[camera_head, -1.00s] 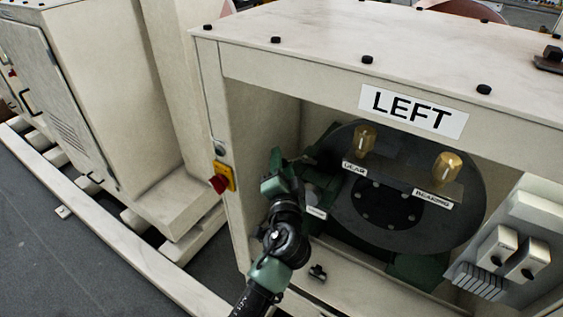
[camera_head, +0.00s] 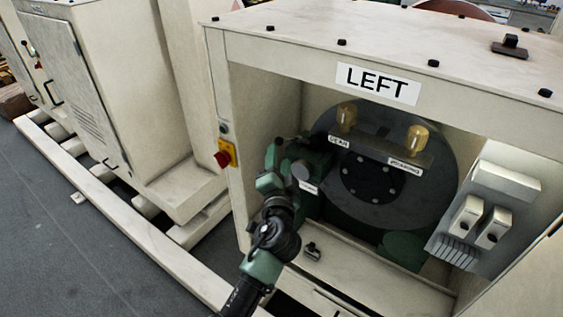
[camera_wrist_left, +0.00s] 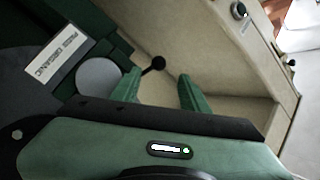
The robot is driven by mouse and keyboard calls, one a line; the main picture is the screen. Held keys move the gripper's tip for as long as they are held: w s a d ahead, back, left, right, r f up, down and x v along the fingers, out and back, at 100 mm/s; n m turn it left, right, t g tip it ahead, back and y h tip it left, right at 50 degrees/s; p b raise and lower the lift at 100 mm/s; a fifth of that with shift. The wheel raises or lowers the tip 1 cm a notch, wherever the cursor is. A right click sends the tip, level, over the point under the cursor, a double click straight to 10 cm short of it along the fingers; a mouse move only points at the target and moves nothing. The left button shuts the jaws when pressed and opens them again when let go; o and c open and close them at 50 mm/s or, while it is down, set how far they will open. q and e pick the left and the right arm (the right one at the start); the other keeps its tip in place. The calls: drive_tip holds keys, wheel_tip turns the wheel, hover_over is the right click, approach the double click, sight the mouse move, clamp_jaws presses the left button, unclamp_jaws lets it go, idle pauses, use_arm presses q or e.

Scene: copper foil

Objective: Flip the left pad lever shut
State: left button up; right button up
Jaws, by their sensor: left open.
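The left pad lever appears as a short dark rod with a black ball knob (camera_wrist_left: 155,63) in the left wrist view, beside a round grey disc (camera_wrist_left: 100,80). My left gripper (camera_wrist_left: 160,82) is open, with its green fingers on either side of the knob; I cannot tell whether they touch it. In the head view my left gripper (camera_head: 276,158) is inside the opening of the cabinet marked LEFT (camera_head: 378,84), left of the grey disc (camera_head: 300,170). My right gripper is not in view.
A large dark brake disc (camera_head: 425,190) with two amber cups (camera_head: 417,138) fills the bay. A red knob on a yellow plate (camera_head: 226,156) sits on the cabinet's left post. A grey switch box (camera_head: 490,215) is at the right. The dark floor (camera_head: 90,250) is clear at the left.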

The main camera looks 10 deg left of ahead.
use_arm(q)
drive_tip(key=s+a+f+n+g, duration=0.75)
drive_tip(key=s+a+f, duration=0.55)
drive_tip(key=s+f, duration=0.35)
drive_tip(key=s+f+g+h, duration=0.3)
drive_tip(key=s+g, duration=0.4)
drive_tip(key=s, duration=1.5)
wheel_tip(320, 180, down, 28)
drive_tip(key=s+r+g, duration=0.1)
drive_tip(key=s, duration=0.1)
drive_tip(key=s+a+f+g, duration=0.1)
drive_tip(key=s+a+f, duration=0.1)
drive_tip(key=s+f, duration=1.3)
drive_tip(key=shift+s, duration=0.4)
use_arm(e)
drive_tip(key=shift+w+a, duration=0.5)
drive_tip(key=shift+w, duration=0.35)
use_arm(q)
drive_tip(key=shift+f, duration=0.1)
